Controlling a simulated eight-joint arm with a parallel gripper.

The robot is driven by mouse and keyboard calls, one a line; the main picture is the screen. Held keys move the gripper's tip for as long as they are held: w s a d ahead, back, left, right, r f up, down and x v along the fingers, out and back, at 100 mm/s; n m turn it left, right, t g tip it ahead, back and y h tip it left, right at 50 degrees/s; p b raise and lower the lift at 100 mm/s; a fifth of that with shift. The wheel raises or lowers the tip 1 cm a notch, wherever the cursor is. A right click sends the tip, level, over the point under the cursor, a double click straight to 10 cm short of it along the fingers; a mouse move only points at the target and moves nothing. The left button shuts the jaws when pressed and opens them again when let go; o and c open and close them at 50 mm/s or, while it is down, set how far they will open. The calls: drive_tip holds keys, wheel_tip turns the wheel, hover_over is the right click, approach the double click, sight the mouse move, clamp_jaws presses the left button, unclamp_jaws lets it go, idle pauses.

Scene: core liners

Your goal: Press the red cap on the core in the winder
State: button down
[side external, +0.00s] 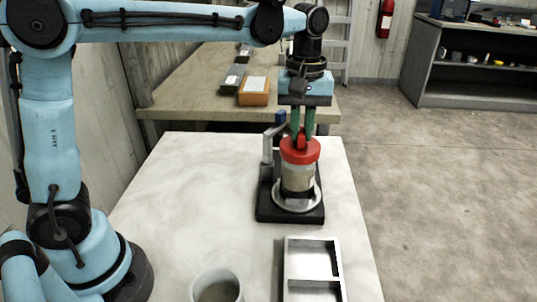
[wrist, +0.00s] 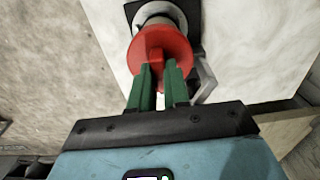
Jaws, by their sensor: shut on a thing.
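The red cap (side external: 300,151) sits at the top of the core (side external: 298,178), a clear-walled cylinder with tan material inside. I cannot tell whether the cap is fully seated. The core stands upright in the winder (side external: 290,212), which has a black base, a pale ring and a grey post with a blue-topped handle. My gripper (side external: 301,139) points down from above, its green fingers shut on the raised grip of the cap. In the wrist view the red cap (wrist: 160,50) is between and beyond the green fingertips (wrist: 159,72) and hides most of the core.
A white cup (side external: 216,287) and a metal tray with compartments (side external: 313,241) stand at the front of the white table (side external: 190,200). An orange box (side external: 254,92) lies on the bench behind. The table left of the winder is clear.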

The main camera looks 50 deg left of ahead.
drive_tip(key=c, duration=0.5)
unclamp_jaws()
drive_tip(key=shift+c, duration=0.2)
drive_tip(key=shift+r, duration=3.55)
drive_tip(key=shift+s, duration=0.1)
drive_tip(key=shift+s+a+f, duration=0.1)
drive_tip(key=shift+s+a, duration=0.1)
drive_tip(key=shift+a, duration=0.05)
drive_tip(key=s+a+f+m+t, duration=0.6)
drive_tip(key=s+f+m, duration=0.3)
drive_tip(key=s+f, duration=0.2)
drive_tip(key=shift+s+a+f+t, duration=0.25)
drive_tip(key=shift+s+t, duration=0.2)
drive_tip(key=shift+t, duration=0.15)
